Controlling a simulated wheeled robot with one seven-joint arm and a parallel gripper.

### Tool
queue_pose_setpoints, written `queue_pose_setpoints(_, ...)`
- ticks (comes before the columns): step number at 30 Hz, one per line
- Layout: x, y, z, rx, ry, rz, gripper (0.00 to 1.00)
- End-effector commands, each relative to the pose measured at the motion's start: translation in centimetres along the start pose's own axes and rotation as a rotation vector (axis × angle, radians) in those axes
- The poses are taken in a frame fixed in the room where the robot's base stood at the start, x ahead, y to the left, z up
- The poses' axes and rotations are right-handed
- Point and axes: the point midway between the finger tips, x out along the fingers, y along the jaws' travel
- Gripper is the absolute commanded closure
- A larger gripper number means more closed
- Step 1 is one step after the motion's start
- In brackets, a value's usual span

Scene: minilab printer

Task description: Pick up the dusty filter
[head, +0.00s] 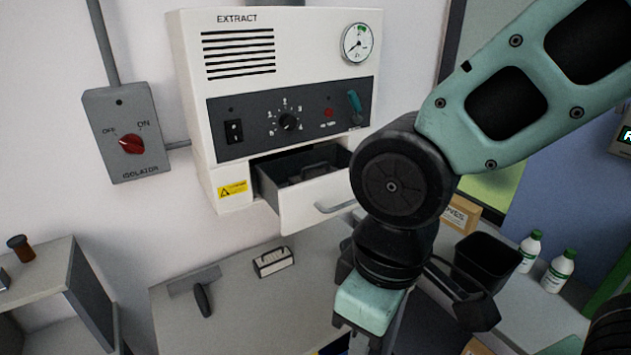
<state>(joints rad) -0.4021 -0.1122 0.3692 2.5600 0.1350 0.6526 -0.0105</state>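The white extract unit (280,60) on the wall has its lower drawer (305,205) pulled open. Inside the drawer lies a dark grey piece with a raised handle (318,168), likely the filter. Dust on it cannot be made out, and the drawer's right end is partly behind my arm. My arm comes in from the upper right and bends down in front of the unit, to the right of the drawer. Its lower end is at the bottom middle, apart from the filter. My gripper's fingertips cannot be made out.
A small white-and-black block (273,262) and a dark-handled scraper-like tool (203,298) lie on the grey bench (245,325). A black bin (487,258), white bottles (558,272) and a cardboard box (459,213) stand at right. An isolator switch (125,135) is at left.

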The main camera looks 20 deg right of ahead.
Motion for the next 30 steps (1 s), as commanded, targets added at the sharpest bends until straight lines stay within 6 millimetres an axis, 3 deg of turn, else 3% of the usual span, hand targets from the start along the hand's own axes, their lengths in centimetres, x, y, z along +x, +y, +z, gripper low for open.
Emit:
queue_pose_setpoints(2, -0.1, -0.3, -0.8, 0.01, 0.02, -0.014, 0.67)
queue_pose_setpoints(5, -0.5, -1.5, -4.4, 0.063, 0.121, -0.075, 0.67)
queue_pose_setpoints(8, -1.9, -3.0, -11.6, 0.186, 0.318, -0.173, 0.67)
queue_pose_setpoints(11, -4.7, -2.8, -20.4, 0.378, 0.568, -0.251, 0.67)
queue_pose_setpoints(12, -5.9, -2.1, -23.6, 0.466, 0.665, -0.266, 0.67)
queue_pose_setpoints(15, -8.7, 1.0, -30.2, 0.703, 0.887, -0.258, 0.67)
queue_pose_setpoints(18, -10.6, 5.3, -34.4, 0.957, 1.069, -0.189, 0.67)
queue_pose_setpoints(21, -11.5, 9.5, -36.2, 1.217, 1.202, -0.061, 0.67)
queue_pose_setpoints(24, -11.3, 12.6, -35.8, 1.465, 1.273, 0.11, 0.67)
queue_pose_setpoints(27, -10.6, 14.1, -34.2, 1.676, 1.284, 0.292, 0.67)
queue_pose_setpoints(30, -9.6, 14.2, -32.3, 1.833, 1.252, 0.459, 0.67)
